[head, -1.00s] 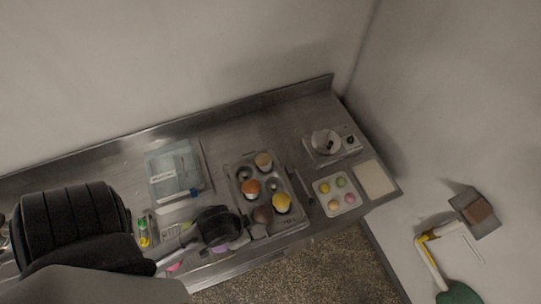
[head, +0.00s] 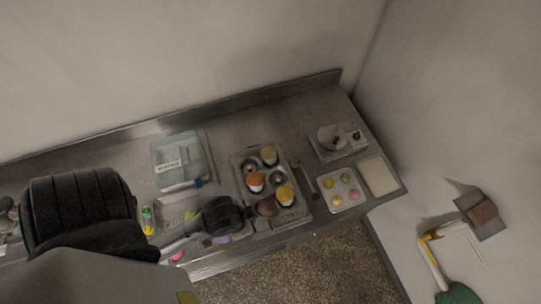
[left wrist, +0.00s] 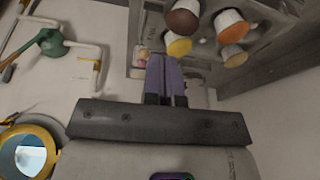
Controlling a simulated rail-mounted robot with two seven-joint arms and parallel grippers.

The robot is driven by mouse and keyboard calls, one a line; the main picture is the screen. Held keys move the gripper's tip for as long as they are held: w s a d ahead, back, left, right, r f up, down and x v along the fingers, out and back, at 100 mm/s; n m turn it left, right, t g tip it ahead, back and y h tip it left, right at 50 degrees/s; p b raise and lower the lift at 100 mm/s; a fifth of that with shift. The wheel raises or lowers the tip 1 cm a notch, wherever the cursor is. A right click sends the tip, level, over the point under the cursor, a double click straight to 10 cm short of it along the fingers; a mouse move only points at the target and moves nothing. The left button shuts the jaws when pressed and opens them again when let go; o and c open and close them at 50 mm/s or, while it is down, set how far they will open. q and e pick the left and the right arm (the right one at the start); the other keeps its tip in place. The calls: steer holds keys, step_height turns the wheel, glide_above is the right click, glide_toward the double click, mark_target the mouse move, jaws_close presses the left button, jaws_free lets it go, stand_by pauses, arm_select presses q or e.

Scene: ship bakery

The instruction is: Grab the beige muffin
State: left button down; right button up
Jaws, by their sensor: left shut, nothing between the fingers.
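The beige muffin (head: 268,155) sits in the back of the metal muffin tray in the head view. An orange muffin (head: 255,182), a yellow muffin (head: 285,196) and a brown muffin (head: 266,208) sit in the same tray (head: 300,214). My left gripper (left wrist: 166,60) has purple fingers that are shut and empty, apart from the muffins. In the head view my left wrist hangs just left of the brown muffin, covering part of the tray's left side. My right gripper is not visible.
A pale blue box (head: 178,160) stands left of the tray. A white scale (head: 336,140), a small tray of colored pieces (head: 341,190) and a cream board (head: 377,176) are to the right. A green-capped bottle (head: 148,221) stands near the front left. The back counter strip is clear.

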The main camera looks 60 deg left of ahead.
arm_select(q)
steer(key=c, duration=1.1)
jaws_free()
steer(key=o, duration=1.1)
